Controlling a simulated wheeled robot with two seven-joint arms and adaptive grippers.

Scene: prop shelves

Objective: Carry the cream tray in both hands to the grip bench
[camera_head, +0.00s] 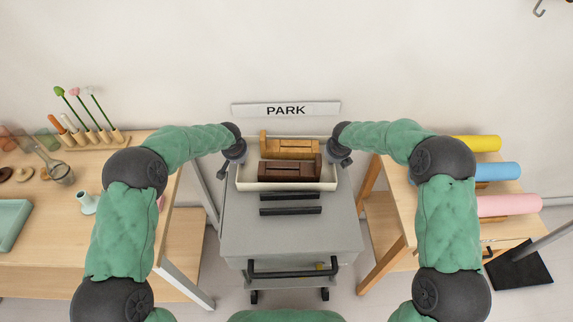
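The cream tray (287,186) sits at the far end of a grey wheeled cart (290,235), below the PARK sign. It holds a light wooden piece (290,149) at the back and a dark brown wooden piece (289,170) in front. My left gripper (236,158) is at the tray's left end and my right gripper (338,160) is at its right end. Both point down. Their fingertips are small and partly hidden, so I cannot tell if they are open or shut on the tray. No bench is labelled as the grip bench.
Two dark bars (290,203) lie across the cart in front of the tray. A wooden table (50,235) with a flower rack and a teal tray (10,222) stands left. A wooden stand (400,205) with coloured rolls (497,171) stands right. A PARK sign (286,109) is behind.

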